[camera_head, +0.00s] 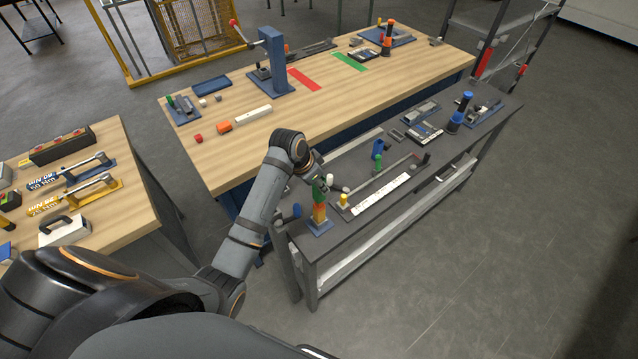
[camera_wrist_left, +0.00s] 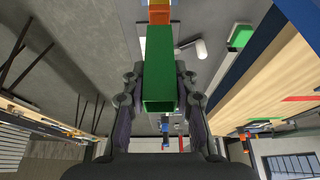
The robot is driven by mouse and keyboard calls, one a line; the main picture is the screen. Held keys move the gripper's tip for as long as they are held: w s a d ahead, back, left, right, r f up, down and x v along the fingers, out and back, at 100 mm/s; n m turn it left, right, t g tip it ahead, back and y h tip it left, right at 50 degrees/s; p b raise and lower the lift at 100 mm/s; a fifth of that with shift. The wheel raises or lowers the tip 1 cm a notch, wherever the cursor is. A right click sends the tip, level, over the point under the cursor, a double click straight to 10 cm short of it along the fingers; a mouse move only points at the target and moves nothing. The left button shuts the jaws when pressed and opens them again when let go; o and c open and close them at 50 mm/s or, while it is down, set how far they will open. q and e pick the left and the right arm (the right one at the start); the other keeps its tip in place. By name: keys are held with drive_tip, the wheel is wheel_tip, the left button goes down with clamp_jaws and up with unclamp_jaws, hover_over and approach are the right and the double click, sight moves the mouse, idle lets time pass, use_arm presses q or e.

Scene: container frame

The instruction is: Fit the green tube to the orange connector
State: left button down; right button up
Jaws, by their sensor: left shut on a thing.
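The green tube (camera_wrist_left: 160,75) is a square-section piece held between the fingers of my left gripper (camera_wrist_left: 158,95), which is shut on it. In the head view the green tube (camera_head: 318,190) is upright at the near left end of the dark bench, with my left gripper (camera_head: 316,176) at its top, partly hidden by my arm. The orange connector (camera_head: 319,212) stands directly below it on a small blue base. In the left wrist view the orange connector (camera_wrist_left: 159,15) lines up with the tube's far end. I cannot tell whether they are joined or only touching. My right gripper is not in view.
The dark bench (camera_head: 375,222) carries a long white strip (camera_head: 380,194), a yellow part (camera_head: 343,200) and blue fixtures (camera_head: 377,149) close by. A wooden table (camera_head: 240,155) with several tools stands behind. Another table with torque wrenches is at left. The floor at right is clear.

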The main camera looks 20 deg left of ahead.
use_arm(q)
drive_tip(key=shift+f, duration=0.9)
idle(0.3)
drive_tip(key=shift+f+b, duration=0.3)
drive_tip(key=shift+f, duration=0.45)
drive_tip(key=shift+c, duration=2)
unclamp_jaws()
drive_tip(key=shift+r+p, duration=0.35)
drive_tip(key=shift+r, duration=3.15)
